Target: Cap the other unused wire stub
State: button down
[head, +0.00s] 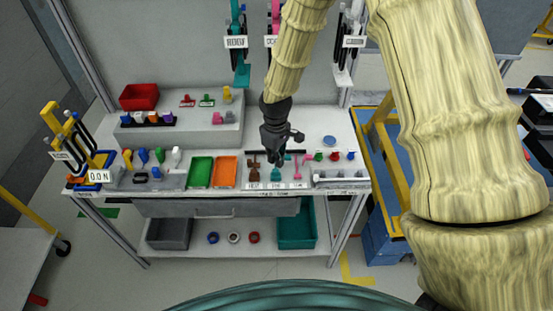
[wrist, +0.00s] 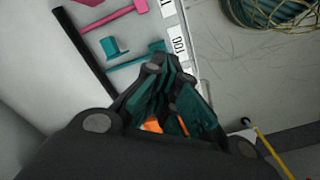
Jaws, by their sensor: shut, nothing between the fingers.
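I cannot make out a wire stub or its cap for certain in either view. My gripper (head: 277,158) is shut and empty above the front right part of the bench, over a labelled strip of small parts. It also shows in the wrist view (wrist: 160,68). A teal T-shaped part (wrist: 138,60) lies beside the fingertips, partly hidden by them. A short teal flanged piece (wrist: 115,47) and a pink T-shaped part (wrist: 112,20) lie farther up and left. Small red (head: 318,156), green (head: 334,156) and blue (head: 351,155) pieces stand right of my gripper.
A green tray (head: 201,171) and an orange tray (head: 226,171) sit left of my gripper. A black bar (wrist: 84,50) runs along the parts. A raised shelf (head: 180,138) with a red bin (head: 139,97) stands behind. Tools hang above on the back panel.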

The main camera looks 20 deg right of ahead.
notch_tip(320, 180, up, 11)
jog(key=shift+r, duration=0.2)
dwell(0.3)
jog(key=m+y+b, duration=0.1)
jog(key=m, duration=0.1)
send_near(276, 171)
jog(key=s+a+f, duration=0.2)
jog(key=s+f, duration=0.5)
jog(key=s, duration=0.1)
jog(key=s+d+f+m, duration=0.1)
jog(key=s+f+m, duration=0.1)
jog(key=s+f, duration=0.4)
jog(key=s+d+f+m+b, duration=0.1)
jog(key=s+d+f+m, duration=0.1)
jog(key=s+f, duration=0.5)
jog(key=s+d+f+m+h+b, duration=0.1)
jog(key=s+f, duration=0.5)
jog(key=s, duration=0.9)
jog(key=shift+s+d+f+m, duration=0.15)
jog(key=shift+d+f+m, duration=0.2)
jog(key=shift+m, duration=0.05)
